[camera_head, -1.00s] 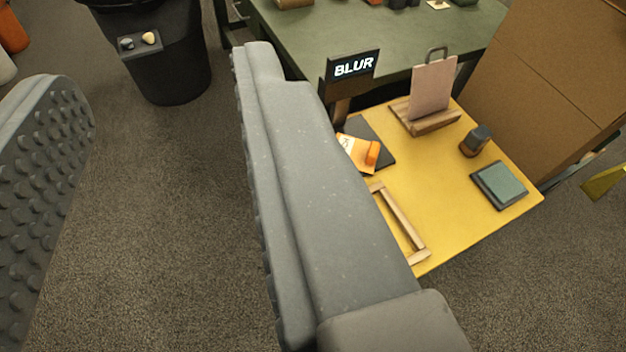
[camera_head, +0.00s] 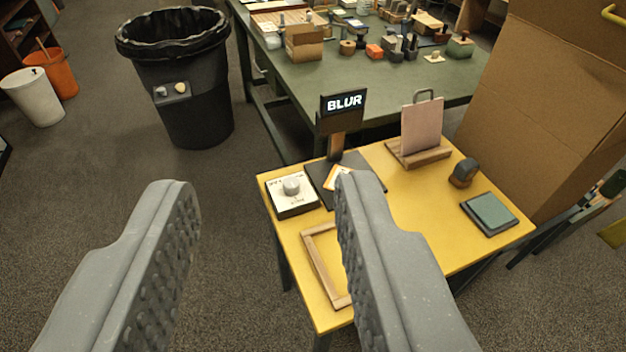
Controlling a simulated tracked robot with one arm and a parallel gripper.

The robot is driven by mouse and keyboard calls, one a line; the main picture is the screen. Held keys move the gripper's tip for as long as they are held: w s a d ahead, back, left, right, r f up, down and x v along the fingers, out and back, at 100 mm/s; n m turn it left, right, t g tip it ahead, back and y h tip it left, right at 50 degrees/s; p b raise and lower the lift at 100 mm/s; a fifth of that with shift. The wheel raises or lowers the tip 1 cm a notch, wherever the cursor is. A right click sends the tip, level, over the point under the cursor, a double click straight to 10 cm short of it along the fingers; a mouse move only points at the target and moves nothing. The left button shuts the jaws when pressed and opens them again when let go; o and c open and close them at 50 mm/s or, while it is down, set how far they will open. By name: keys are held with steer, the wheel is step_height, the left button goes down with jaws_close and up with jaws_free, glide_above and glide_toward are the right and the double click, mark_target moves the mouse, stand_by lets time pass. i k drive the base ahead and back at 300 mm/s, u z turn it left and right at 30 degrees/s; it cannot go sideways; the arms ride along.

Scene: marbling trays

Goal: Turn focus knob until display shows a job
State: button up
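The display (camera_head: 344,102) stands on a post at the back left of the small yellow table (camera_head: 400,218) and reads "BLUR". A white box with a round grey knob (camera_head: 291,186), likely the focus knob, sits at the table's left corner. My gripper (camera_head: 258,190) is open and empty, with its two grey studded fingers wide apart. The knob shows between the fingers, farther off; neither finger appears to touch it. The right finger covers part of the table and of an orange-and-white item (camera_head: 337,176) on a dark pad.
A wooden frame (camera_head: 318,268), a pink card on a wooden stand (camera_head: 420,152), a dark round-topped stamp (camera_head: 464,172) and a green pad (camera_head: 489,213) are on the yellow table. A green bench (camera_head: 310,75), black bin (camera_head: 178,85) and cardboard box (camera_head: 545,110) stand behind.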

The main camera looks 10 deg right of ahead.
mark_target(291, 184)
steer(key=z, duration=0.05)
steer(key=i, duration=1)
steer(key=u, duration=0.05)
